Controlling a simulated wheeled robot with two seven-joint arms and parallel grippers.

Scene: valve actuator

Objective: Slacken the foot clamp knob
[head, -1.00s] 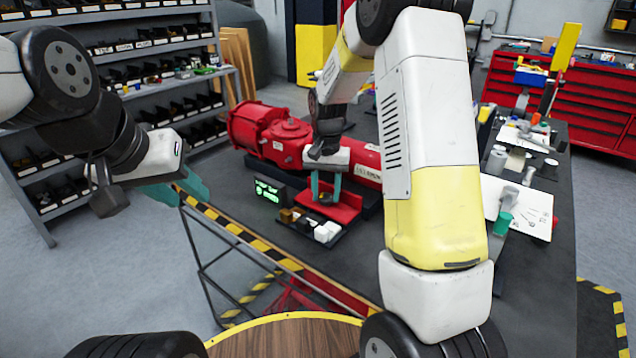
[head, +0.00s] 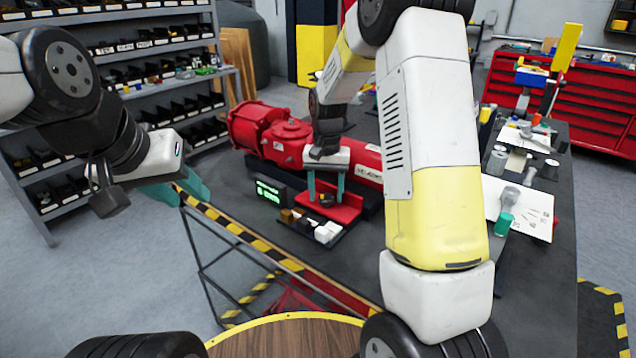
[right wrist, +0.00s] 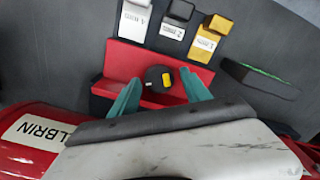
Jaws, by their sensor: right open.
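The foot clamp knob is a dark round knob (right wrist: 158,76) with a yellow mark, on a red bracket (right wrist: 130,60) at the foot of the red valve actuator (head: 283,140). My right gripper (head: 326,200) points down over the bracket with its two teal fingers apart. In the right wrist view its fingertips (right wrist: 160,88) stand on either side of the knob, with a visible gap; I cannot tell whether either one touches it. My left gripper (head: 188,188) hangs off the table's left edge, away from the actuator; its jaw gap is not clear.
A small display with green digits (head: 269,191) stands left of the bracket. Several labelled blocks (head: 325,232) sit on a dark tray in front. Shelving stands behind at the left.

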